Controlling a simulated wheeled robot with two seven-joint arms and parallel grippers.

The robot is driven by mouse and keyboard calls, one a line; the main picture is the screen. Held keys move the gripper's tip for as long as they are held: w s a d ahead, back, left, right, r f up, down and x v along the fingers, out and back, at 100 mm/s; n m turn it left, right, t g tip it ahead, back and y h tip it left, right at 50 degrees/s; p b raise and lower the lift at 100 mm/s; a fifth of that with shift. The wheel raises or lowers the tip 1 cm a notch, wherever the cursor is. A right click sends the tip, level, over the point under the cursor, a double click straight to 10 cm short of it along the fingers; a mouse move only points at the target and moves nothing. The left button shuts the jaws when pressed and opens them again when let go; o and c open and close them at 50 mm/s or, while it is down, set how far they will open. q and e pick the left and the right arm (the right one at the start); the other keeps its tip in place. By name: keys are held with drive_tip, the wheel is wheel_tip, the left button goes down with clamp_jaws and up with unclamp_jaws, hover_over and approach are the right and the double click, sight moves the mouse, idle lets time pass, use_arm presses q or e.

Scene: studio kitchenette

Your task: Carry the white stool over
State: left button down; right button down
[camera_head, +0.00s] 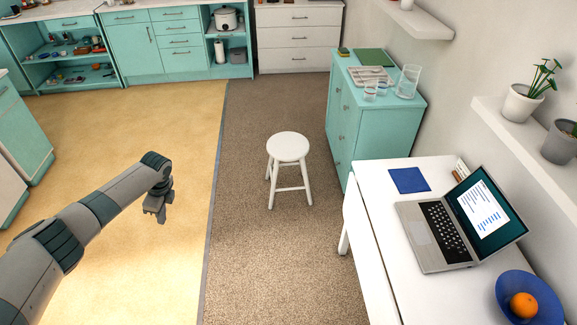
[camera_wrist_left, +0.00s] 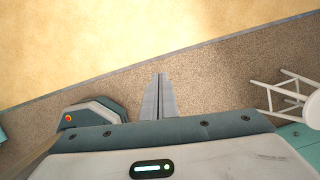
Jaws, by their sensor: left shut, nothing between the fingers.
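The white stool (camera_head: 288,147) stands upright on the brown carpet in the head view, left of the teal cabinet. It has a round seat and slim legs with cross rails. Part of it also shows at the right edge of the left wrist view (camera_wrist_left: 277,95). My left gripper (camera_head: 159,216) hangs to the left of the stool, over the yellow floor in the head view, clear of it. Its fingers are together and empty, as the left wrist view (camera_wrist_left: 161,78) shows. My right gripper is in neither view.
A white table (camera_head: 371,228) with a laptop (camera_head: 430,237) and a blue bowl (camera_head: 546,291) stands at the right. A teal cabinet (camera_head: 386,134) with glasses on top stands behind it. The carpet (camera_head: 262,250) in front of the stool is clear.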

use_arm(q)
drive_tip(key=s+d+f+n+h+b, duration=0.1)
drive_tip(key=s+d+f+n+b, duration=0.2)
drive_tip(key=s+f, duration=0.7)
drive_tip(key=s+d+f+n+t+b, duration=0.1)
drive_tip(key=s+d+f+n+b, duration=0.2)
drive_tip(key=f, duration=1.2)
drive_tip(key=s+d+f+n+h+b, duration=0.1)
drive_tip(key=s+d+f+n+b, duration=0.15)
drive_tip(key=s+f, duration=0.8)
drive_tip(key=s+d+f+n+b, duration=0.2)
drive_tip(key=s+f, duration=0.5)
drive_tip(key=s, duration=0.6)
drive_tip(key=s+d+f+n+b, duration=0.1)
drive_tip(key=s+d+f+n, duration=0.2)
drive_tip(key=s+f, duration=0.4)
drive_tip(key=s+d+f+n+b, duration=0.2)
drive_tip(key=s+f, duration=0.5)
drive_tip(key=s, duration=1.2)
drive_tip(key=shift+d+n+h+b, duration=0.2)
drive_tip(key=shift+n+h+b, duration=0.1)
drive_tip(key=shift+n+h, duration=0.15)
